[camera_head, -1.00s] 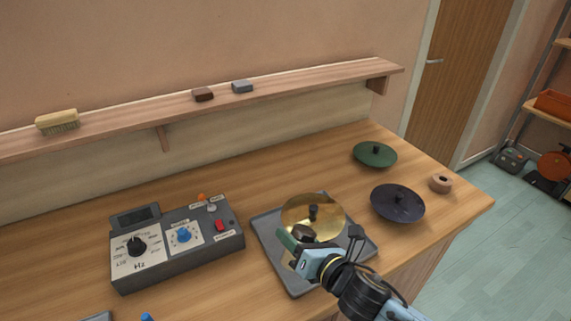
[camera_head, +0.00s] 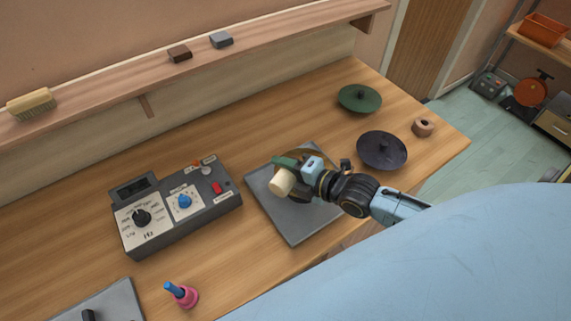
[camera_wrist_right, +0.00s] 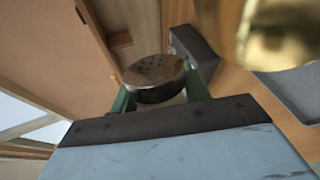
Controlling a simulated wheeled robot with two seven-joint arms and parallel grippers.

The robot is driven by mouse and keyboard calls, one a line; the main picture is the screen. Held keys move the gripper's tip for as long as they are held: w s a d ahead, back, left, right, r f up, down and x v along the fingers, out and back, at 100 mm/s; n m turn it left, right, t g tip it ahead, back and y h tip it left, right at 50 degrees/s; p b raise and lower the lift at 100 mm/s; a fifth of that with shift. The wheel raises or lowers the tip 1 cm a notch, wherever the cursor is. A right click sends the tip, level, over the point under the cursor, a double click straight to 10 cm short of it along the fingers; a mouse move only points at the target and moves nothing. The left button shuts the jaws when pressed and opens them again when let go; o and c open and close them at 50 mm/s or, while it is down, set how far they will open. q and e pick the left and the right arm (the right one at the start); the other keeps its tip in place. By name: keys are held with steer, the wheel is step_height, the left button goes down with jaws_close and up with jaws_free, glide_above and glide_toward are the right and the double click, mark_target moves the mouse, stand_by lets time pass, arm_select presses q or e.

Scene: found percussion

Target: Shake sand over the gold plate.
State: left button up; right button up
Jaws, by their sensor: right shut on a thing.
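My right gripper (camera_head: 285,170) is shut on a sand shaker with a cream body (camera_head: 281,182). The shaker is tipped, its cream end toward the head camera. In the right wrist view its dark perforated metal cap (camera_wrist_right: 155,72) shows between the green fingers (camera_wrist_right: 193,84). The gold plate (camera_head: 321,154) is on the grey tray and mostly hidden behind the gripper; it also shows blurred and close in the right wrist view (camera_wrist_right: 280,35). I cannot see any sand falling or on the plate. My left gripper is not in view.
The grey tray (camera_head: 295,228) lies right of the control box (camera_head: 160,238). A green plate (camera_head: 360,100), a dark plate (camera_head: 382,152) and a tan ring (camera_head: 423,127) stand further right. A pink and blue item (camera_head: 183,294) is at the front. A large blue shape covers the lower right.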

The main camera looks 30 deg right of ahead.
step_height(320, 180, down, 2)
steer(key=m+b, duration=0.1)
steer(key=b, duration=0.2)
steer(key=m+y+b, duration=0.1)
steer(key=m+b, duration=0.1)
steer(key=b, duration=0.1)
steer(key=shift+f+g+y, duration=0.25)
steer(key=shift+g+y, duration=0.05)
steer(key=shift+g, duration=0.1)
steer(key=shift+a+m+y+b, duration=0.1)
steer(key=shift+m+y+b, duration=0.25)
steer(key=shift+b, duration=0.25)
steer(key=shift+s+d+f+b, duration=0.1)
steer(key=shift+s+d+b, duration=0.25)
steer(key=shift+d, duration=0.3)
steer(key=shift+s+d+b, duration=0.2)
steer(key=shift+d+b, duration=0.15)
steer(key=shift+d, duration=0.25)
steer(key=shift+s+d+b, duration=0.2)
steer(key=shift+s+d, duration=0.1)
steer(key=shift+d, duration=0.25)
steer(key=shift+s+d+b, duration=0.2)
steer(key=shift+s+d, duration=0.05)
steer(key=shift+d, duration=0.3)
